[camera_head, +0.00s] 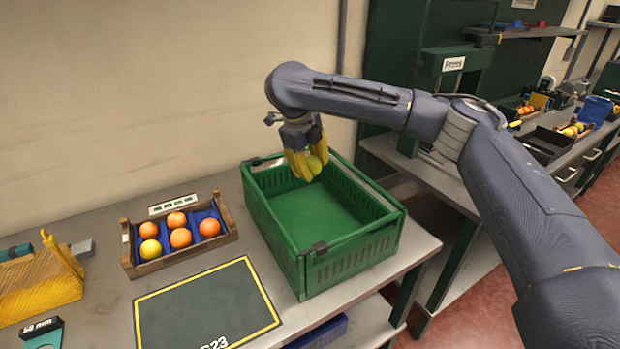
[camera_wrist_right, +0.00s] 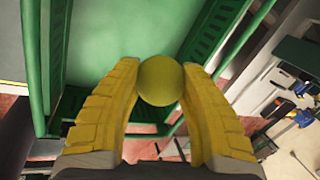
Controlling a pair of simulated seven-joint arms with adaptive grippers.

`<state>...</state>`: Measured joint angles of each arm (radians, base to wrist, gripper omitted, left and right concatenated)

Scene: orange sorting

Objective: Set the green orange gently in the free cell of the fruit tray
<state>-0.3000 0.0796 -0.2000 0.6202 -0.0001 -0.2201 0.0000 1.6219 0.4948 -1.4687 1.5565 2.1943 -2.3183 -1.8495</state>
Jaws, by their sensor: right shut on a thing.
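The green orange (camera_head: 314,165) is yellow-green and round. My right gripper (camera_head: 308,160) has its yellow fingers shut on it, inside the upper back part of the green crate's opening. In the right wrist view the green orange (camera_wrist_right: 161,80) sits between the two fingertips (camera_wrist_right: 160,85). The fruit tray (camera_head: 152,266) is a wooden box with blue cells, to the left of the crate. Several oranges and one yellow fruit (camera_head: 150,249) fill its other cells. Its free cell (camera_head: 204,212) is at the back right. My left gripper is not in view.
The green crate (camera_head: 350,247) has high walls and a bare floor where visible. A dark mat with a yellow border (camera_head: 207,307) lies in front of the tray. A yellow object (camera_head: 40,287) stands at the far left. A wall runs behind the table.

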